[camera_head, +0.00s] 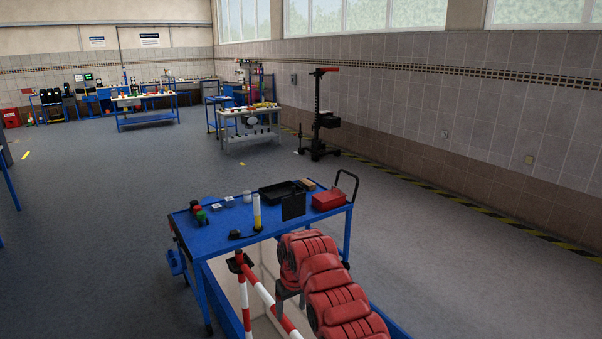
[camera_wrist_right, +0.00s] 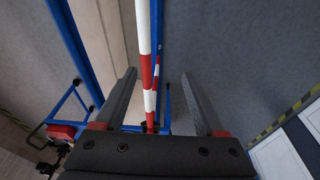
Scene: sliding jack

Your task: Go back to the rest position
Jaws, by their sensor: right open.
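My right arm, red, comes in from the lower right in the head view and bends down near the blue cart. My right gripper (camera_head: 283,297) hangs dark under its end, beside a red-and-white striped bar (camera_head: 262,292). In the right wrist view the two fingers of the right gripper (camera_wrist_right: 158,75) are wide apart. The striped bar (camera_wrist_right: 144,30) shows between them, beyond the fingers, with no visible contact. Nothing is held. My left gripper is not in view.
A blue cart (camera_head: 228,222) with a red box (camera_head: 328,200), a yellow-and-white bottle (camera_head: 257,212) and small items stands just ahead. A dark wheeled stand (camera_head: 319,120) is by the right wall. Open floor (camera_head: 110,215) lies left.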

